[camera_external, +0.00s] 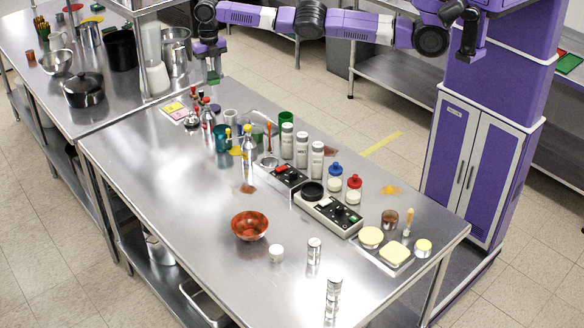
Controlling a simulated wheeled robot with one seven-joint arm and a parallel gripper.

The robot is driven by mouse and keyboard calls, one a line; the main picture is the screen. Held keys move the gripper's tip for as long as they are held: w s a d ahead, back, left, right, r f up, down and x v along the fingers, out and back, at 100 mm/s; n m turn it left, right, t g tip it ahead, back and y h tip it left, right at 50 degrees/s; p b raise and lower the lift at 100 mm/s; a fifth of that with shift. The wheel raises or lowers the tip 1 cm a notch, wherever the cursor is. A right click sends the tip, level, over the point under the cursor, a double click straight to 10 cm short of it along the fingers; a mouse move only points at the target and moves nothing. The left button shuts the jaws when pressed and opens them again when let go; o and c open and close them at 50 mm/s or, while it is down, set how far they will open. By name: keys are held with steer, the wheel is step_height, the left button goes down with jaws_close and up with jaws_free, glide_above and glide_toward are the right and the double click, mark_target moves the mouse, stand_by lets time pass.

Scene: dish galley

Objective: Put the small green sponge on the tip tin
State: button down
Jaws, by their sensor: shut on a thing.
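My gripper (211,70) is at the upper left of the view, in the air above the far end of the steel table. It is shut on the small green sponge (213,79), which shows as a small green patch below the fingers. I cannot tell for sure which thing is the tip tin. Small silver cylinders stand at the near end of the table, one of them here (314,251) and another nearer (333,290). A brown round container (390,220) stands at the right.
The steel table (180,200) is clear on its left side. An orange bowl (249,226) stands near the middle. Bottles, shakers (302,150) and a black-topped device (328,210) crowd the middle. A black pot (84,90) stands on the left counter.

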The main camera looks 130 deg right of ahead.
steer(key=shift+s+d, duration=0.15)
steer(key=shift+s, duration=0.05)
steer(key=shift+s, duration=0.2)
steer(key=shift+s+d+f, duration=0.25)
steer(key=shift+s+d, duration=0.1)
steer(key=shift+d, duration=0.1)
steer(key=shift+s+d+f+n, duration=0.1)
steer(key=shift+s+d+n, duration=0.15)
steer(key=shift+s+n, duration=0.1)
stand_by(0.4)
steer(key=shift+s+d+f, duration=0.25)
steer(key=shift+s+f, duration=0.05)
steer(key=shift+s+d+f+n, duration=0.25)
steer(key=shift+s+f, duration=0.05)
steer(key=shift+f, duration=0.1)
